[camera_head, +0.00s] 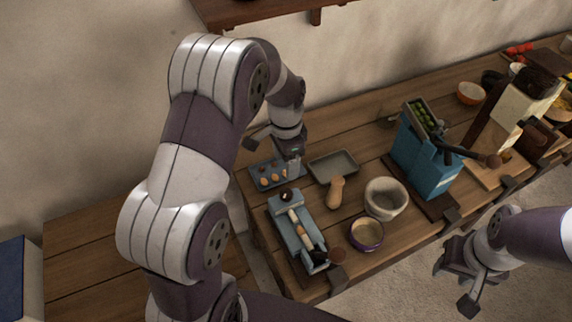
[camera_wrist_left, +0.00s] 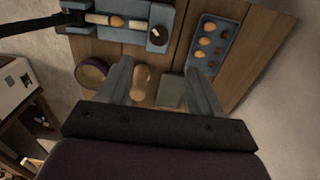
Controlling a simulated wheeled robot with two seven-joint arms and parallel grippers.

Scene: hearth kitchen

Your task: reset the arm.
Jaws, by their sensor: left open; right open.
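My left arm (camera_head: 184,172) reaches up and over the table from the left in the head view. Its gripper (camera_head: 291,163) points down above the far left part of the table, by a blue tray of round brown and orange pieces (camera_head: 256,176). In the left wrist view the left gripper (camera_wrist_left: 160,72) has its two fingers wide apart with nothing held between them; a wooden pestle-like piece (camera_wrist_left: 140,82) shows below, in the gap. My right gripper (camera_head: 466,277) is open and empty, off the table's front edge at the lower right.
A grey tray (camera_head: 333,167), a pale bowl (camera_head: 385,198), a purple-rimmed bowl (camera_head: 366,233) and a blue device (camera_head: 297,232) with a dark handle stand near the left gripper. A tall blue box (camera_head: 422,160) stands further right. Floor beside the right gripper is clear.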

